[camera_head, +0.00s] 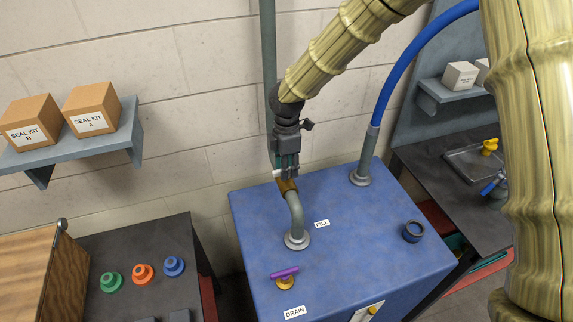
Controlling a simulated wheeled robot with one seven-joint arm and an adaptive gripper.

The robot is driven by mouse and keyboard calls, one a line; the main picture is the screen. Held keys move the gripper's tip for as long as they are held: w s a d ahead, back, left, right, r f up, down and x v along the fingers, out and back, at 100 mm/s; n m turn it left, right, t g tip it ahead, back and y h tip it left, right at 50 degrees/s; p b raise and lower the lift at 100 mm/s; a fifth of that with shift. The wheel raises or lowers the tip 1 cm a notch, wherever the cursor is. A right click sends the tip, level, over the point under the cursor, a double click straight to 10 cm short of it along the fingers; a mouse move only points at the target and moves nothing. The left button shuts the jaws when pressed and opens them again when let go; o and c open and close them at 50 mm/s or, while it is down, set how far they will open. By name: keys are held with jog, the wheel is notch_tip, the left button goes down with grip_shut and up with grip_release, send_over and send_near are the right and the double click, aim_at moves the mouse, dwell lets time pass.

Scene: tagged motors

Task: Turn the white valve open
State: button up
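A thin white piece (278,172), which looks like the white valve's handle, shows at the left side of my gripper's fingertips. Just below it is a brass fitting (288,186) on top of a bent grey pipe (296,215) that rises from the blue cabinet (375,215) near the FILL label. My gripper (287,171) points down right at the fitting, and its fingers overlap the white piece in the picture. The fingers cover most of the valve. I cannot tell whether they touch or clasp the handle.
A purple-handled valve (285,273) sits on the cabinet near the DRAIN label. A blue hose (402,66) and a dark blue ring (413,231) are to the right. Green, orange and blue knobs (143,274) stand at lower left. A shelf (128,130) carries two seal kit boxes.

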jog(key=shift+c, duration=0.2)
grip_shut()
jog(key=shift+m, duration=0.4)
jog(key=m, duration=0.3)
jog(key=shift+m, duration=0.4)
jog(key=m, duration=1.3)
jog(key=shift+w, duration=0.1)
jog(key=shift+m, duration=0.3)
